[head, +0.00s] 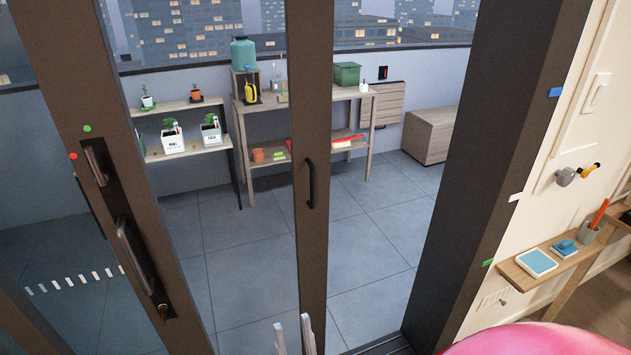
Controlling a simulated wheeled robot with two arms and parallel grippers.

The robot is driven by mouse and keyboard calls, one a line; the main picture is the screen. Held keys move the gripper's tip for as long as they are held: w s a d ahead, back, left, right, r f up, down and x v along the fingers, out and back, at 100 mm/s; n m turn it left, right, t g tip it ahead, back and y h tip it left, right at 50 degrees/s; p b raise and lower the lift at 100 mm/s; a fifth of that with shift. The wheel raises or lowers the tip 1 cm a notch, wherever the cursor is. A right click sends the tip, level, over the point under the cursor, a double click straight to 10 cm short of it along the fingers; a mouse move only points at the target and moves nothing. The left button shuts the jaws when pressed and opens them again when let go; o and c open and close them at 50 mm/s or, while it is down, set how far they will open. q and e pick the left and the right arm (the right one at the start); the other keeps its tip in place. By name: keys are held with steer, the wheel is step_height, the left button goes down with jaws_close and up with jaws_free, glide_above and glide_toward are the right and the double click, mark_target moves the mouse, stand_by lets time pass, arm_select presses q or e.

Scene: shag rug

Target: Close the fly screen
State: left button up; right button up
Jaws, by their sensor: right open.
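The fly screen's dark upright edge bar (315,110) stands in the middle of the head view, with a black pull handle (310,185) on it. An open gap lies between this bar and the dark jamb (480,130) on the right. Any mesh left of the bar is too fine to tell. My right gripper (293,333) shows at the bottom edge, below the handle and apart from it. Its two pale fingers are apart with nothing between them. My left gripper is out of view.
Beyond are shelves with plants and a wooden bench (380,94) on a tiled floor. At right are a small wall shelf (520,275) and a pink rounded thing (560,340).

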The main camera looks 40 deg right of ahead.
steer(key=w+d+r+m+g+h+p, duration=0.45)
steer(key=w+d+g+p, duration=0.3)
steer(key=d+g, duration=0.25)
steer(key=n+g+y+p, duration=0.4)
steer(key=y+p, duration=0.2)
steer(key=p, duration=0.2)
glide_toward(313, 185)
steer(key=p+x, duration=0.4)
steer(key=x, duration=0.3)
steer(key=shift+w+d+r, duration=0.1)
steer(key=shift+w, duration=0.1)
steer(key=shift+p+x, duration=0.3)
steer(key=shift+x, duration=0.5)
jaws_close()
